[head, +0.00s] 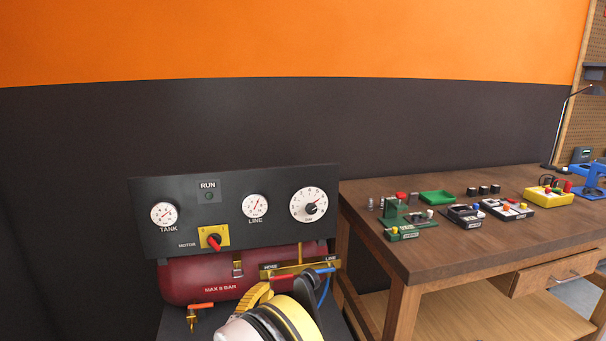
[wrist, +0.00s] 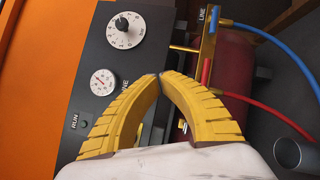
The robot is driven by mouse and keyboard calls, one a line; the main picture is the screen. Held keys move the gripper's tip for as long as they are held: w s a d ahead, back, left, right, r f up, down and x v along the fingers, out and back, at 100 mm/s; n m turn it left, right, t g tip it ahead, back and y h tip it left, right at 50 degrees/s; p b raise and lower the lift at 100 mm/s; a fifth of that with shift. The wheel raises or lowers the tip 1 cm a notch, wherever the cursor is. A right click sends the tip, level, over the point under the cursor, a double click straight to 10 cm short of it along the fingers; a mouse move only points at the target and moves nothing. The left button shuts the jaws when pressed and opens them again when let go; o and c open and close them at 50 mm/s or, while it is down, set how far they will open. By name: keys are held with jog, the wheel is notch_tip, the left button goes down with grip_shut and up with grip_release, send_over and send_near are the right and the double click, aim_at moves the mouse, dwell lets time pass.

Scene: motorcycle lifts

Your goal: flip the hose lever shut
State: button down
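The hose lever (head: 283,278) is a red handle under the HOSE label on a brass manifold (head: 298,267), at the front of the compressor in the head view. To its right is the blue lever (head: 322,270) under the LINE label. My gripper (head: 284,298) is just below and in front of the hose lever and covers part of that area. In the wrist view its yellow fingers (wrist: 160,77) meet at the tips, with nothing seen between them.
The compressor panel (head: 234,212) with gauges and a red motor switch (head: 214,241) rises behind. An orange-handled brass drain valve (head: 199,307) is at lower left. Blue (wrist: 275,45) and red (wrist: 265,108) hoses run off the manifold. A wooden bench (head: 470,240) with small devices stands right.

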jog(key=w+d+r+m+g, duration=0.4)
jog(key=d+r, duration=0.2)
jog(key=d, duration=0.6)
jog(key=s+d+r+m+g, duration=0.2)
jog(key=s+d+r, duration=0.15)
jog(key=d, duration=0.25)
jog(key=s+d+r+m+g, duration=0.2)
jog(key=s+d+m+g, duration=0.15)
jog(key=d, duration=0.35)
jog(key=s+d+r+m+g+y, duration=0.1)
jog(key=s+d+m+y, duration=0.15)
jog(key=s, duration=0.45)
jog(key=s+d+m+g+y, duration=0.1)
jog(key=s+d, duration=0.2)
jog(key=s, duration=0.5)
jog(key=s+f+m+y, duration=0.2)
jog(key=s+m+y, duration=0.1)
jog(key=s, duration=0.9)
jog(key=shift+s+a+m, duration=0.4)
jog(key=shift+a+m, duration=0.05)
jog(key=shift+m, duration=0.45)
